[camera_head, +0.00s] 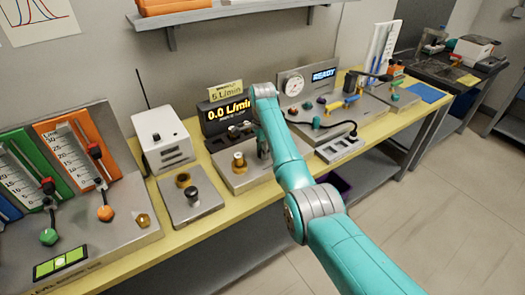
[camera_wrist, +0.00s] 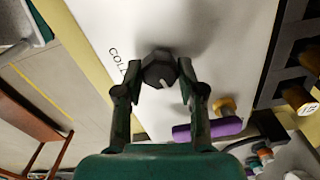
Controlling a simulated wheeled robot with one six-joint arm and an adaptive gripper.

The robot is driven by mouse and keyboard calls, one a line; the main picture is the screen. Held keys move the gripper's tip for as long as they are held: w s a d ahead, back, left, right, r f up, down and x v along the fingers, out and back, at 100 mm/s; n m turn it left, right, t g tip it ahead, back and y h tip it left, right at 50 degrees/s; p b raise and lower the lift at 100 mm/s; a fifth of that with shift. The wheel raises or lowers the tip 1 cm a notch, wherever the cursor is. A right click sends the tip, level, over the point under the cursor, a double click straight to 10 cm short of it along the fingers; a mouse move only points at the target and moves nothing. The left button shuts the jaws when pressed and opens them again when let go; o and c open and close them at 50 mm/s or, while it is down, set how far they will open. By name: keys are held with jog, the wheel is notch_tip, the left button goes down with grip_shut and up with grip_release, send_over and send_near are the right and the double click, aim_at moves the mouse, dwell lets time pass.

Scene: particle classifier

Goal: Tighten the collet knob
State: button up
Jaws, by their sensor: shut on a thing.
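The collet knob (camera_wrist: 158,72) is a dark, faceted knob with a pale pointer line, in the upper middle of the wrist view. It sits on a white panel (camera_wrist: 208,25) beside partly hidden lettering that reads "COLL". My gripper (camera_wrist: 160,66) is shut on the knob, with one finger against each side. In the head view my gripper (camera_head: 264,148) is down at the bench device in the middle; the knob itself cannot be made out there.
A brass fitting (camera_head: 239,162) stands close left of my gripper, before a display (camera_head: 229,112) reading 0.0 L/min. Right are a dial gauge (camera_head: 292,84) and a READY display (camera_head: 324,74). In the wrist view a purple cylinder (camera_wrist: 207,129) lies close by the right finger.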

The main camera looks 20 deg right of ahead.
jog(key=shift+m, duration=0.9)
jog(key=o, duration=1.1)
jog(key=shift+o, duration=0.2)
notch_tip(320, 180, up, 12)
